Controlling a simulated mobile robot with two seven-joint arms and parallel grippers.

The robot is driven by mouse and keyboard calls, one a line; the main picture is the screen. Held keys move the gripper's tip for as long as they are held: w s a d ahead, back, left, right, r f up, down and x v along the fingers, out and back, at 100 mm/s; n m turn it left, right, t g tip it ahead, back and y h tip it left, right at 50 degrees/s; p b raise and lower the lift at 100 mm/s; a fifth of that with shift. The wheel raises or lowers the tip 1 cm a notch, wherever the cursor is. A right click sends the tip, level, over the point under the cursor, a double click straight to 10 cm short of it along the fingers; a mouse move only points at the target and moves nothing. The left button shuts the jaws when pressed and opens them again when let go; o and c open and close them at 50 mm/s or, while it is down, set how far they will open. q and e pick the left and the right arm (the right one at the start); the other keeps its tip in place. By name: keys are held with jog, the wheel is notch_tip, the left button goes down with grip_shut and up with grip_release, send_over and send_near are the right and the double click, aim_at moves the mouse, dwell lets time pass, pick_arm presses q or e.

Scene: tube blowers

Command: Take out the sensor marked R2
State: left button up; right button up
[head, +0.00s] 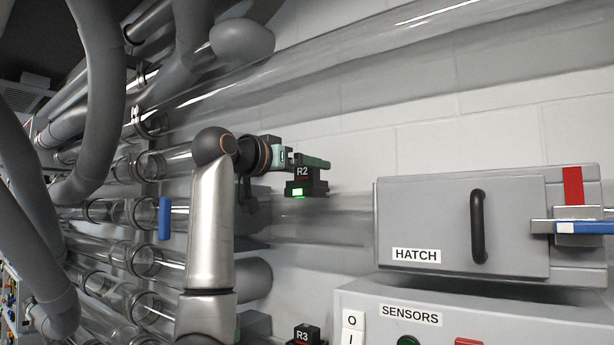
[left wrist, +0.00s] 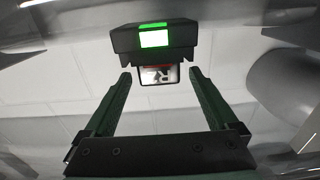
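The sensor marked R2 (head: 306,187) is a small black block with a lit green square, in the middle of the head view. In the left wrist view, the R2 sensor (left wrist: 154,38) shows at the top with its label upside down. My left gripper (head: 308,160) is at the sensor's upper, labelled part. In the left wrist view, its two green fingers (left wrist: 160,76) are apart, with the label part between their tips and gaps on both sides. It is open and holds nothing. My right gripper is not in view.
A grey hatch (head: 428,222) with a black handle stands at the right, above a panel marked SENSORS (head: 470,305). A sensor marked R3 (head: 307,335) is at the bottom edge. Clear tubes (head: 290,75) run above and left of my arm.

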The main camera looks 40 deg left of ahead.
pick_arm(q)
grip_shut()
dwell(0.6)
jog(key=shift+r, duration=0.2)
